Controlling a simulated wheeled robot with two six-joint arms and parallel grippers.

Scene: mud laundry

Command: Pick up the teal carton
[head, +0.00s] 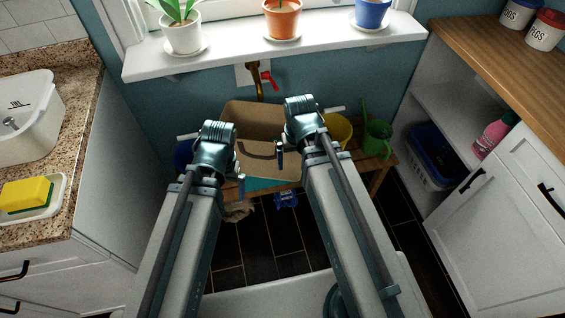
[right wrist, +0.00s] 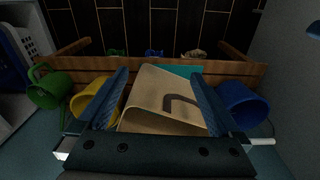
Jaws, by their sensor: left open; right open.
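The carton (head: 265,125) stands on the low wooden bench under the window, between my arms. Its large upper face is tan with a dark curved mark, and a teal part (head: 262,184) shows low at the front. In the right wrist view the tan face (right wrist: 160,95) lies beyond and between my right fingers, with a teal strip (right wrist: 188,70) past it. My right gripper (head: 281,152) is open and empty above the carton's right side. My left gripper (head: 239,182) is open at the carton's left side; whether it touches is unclear. The arms hide parts of the carton.
A yellow pot (head: 341,128) and green watering can (head: 377,138) stand right of the carton on the bench (head: 374,163). A blue pot (right wrist: 240,103) stands on the other side. A tap (head: 256,80) is above. Blue and tan items lie below the bench.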

